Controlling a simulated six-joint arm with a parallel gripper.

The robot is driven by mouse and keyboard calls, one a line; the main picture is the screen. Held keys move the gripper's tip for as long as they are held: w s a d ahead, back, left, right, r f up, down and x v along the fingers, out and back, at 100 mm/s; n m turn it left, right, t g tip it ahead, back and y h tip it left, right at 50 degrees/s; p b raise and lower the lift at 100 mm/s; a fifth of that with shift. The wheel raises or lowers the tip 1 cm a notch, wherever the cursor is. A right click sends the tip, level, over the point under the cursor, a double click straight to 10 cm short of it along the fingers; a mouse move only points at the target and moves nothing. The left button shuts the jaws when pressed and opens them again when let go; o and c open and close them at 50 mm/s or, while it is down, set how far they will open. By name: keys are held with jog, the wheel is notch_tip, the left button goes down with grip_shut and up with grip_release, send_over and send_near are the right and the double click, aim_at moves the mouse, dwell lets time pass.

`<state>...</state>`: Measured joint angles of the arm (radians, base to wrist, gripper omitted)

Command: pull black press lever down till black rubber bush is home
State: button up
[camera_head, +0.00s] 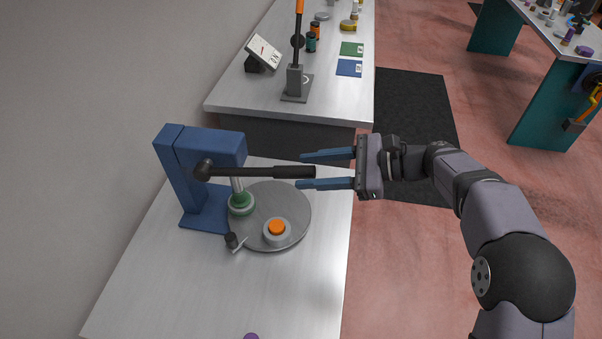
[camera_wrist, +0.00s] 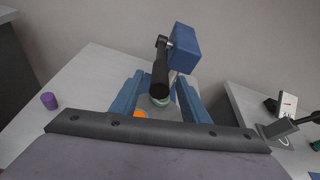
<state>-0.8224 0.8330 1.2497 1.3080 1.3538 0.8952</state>
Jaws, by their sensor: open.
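The black press lever (camera_head: 270,172) sticks out level to the right from the blue arbor press (camera_head: 185,185). My gripper (camera_head: 299,170) is open, and the lever's grip end lies between its two blue fingers in the head view, with no clear contact. In the wrist view the lever (camera_wrist: 160,75) points toward me between the fingers. The press ram (camera_head: 238,185) stands over a green fixture (camera_head: 241,204) on the grey round plate (camera_head: 297,205). I cannot make out a black rubber bush under the ram.
A grey ring with an orange centre (camera_head: 277,229) sits on the plate, with a small black knob (camera_head: 231,240) at its edge. A purple object (camera_wrist: 49,101) is at the bench's near end. Another bench (camera_head: 240,95) with a second lever stands behind.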

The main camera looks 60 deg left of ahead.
jog(key=shift+b+v, duration=0.55)
jog(key=shift+v, duration=1.5)
jog(key=shift+c, duration=0.4)
